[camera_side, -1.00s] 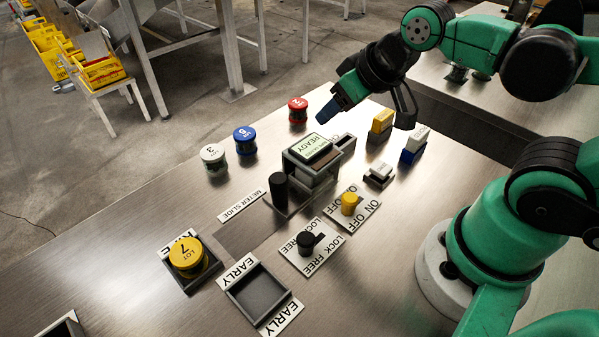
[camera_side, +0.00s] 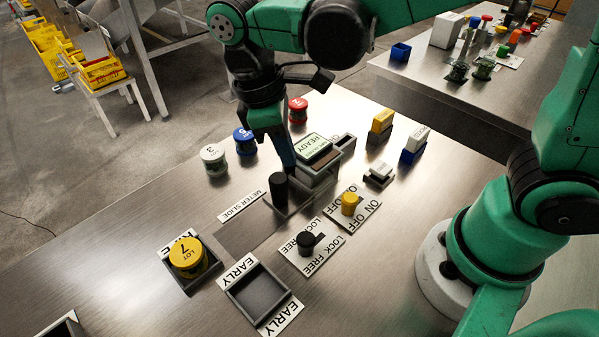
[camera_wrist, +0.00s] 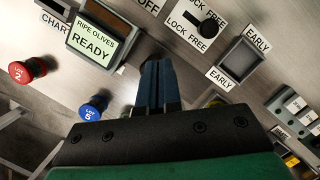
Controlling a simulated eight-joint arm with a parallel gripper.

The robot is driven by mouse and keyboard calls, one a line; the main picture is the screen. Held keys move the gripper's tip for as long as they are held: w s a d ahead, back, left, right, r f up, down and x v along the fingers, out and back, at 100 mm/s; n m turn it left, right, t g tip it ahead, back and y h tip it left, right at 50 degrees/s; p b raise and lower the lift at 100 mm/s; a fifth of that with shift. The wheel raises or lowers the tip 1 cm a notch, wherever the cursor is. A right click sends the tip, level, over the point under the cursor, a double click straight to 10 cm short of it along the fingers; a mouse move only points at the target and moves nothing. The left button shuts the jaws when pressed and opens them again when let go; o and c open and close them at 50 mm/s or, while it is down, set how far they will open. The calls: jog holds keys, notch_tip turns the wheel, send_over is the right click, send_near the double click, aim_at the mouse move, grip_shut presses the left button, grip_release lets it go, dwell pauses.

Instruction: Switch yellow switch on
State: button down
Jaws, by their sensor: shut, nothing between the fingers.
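The yellow switch (camera_side: 349,203) is a round knob with a pointer, on a white plate (camera_side: 366,213) marked ON and OFF, right of the middle in the side view. In the wrist view only part of an OFF label (camera_wrist: 148,6) shows at the top edge; the knob is out of sight. My gripper (camera_side: 287,163) points down with blue fingers shut and empty, between the READY display box and the blue lot 5 jar. It is behind and left of the yellow switch, apart from it. In the wrist view the shut fingers (camera_wrist: 157,75) reach up the middle.
Jars, blue (camera_side: 244,140) and red (camera_side: 298,110), stand close by. A square EARLY tray (camera_side: 258,291) is at the front.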

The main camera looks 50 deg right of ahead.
aim_at(349, 204)
jog(key=shift+f, duration=0.1)
jog(key=x, duration=0.9)
jog(key=shift+f, duration=0.15)
jog(key=shift+s+d+f, duration=0.15)
jog(key=shift+s+d, duration=0.85)
jog(key=shift+d, duration=0.05)
jog(key=shift+s+d, duration=0.45)
jog(key=shift+s, duration=0.05)
jog(key=shift+d, duration=1.85)
jog(key=shift+v, duration=2.9)
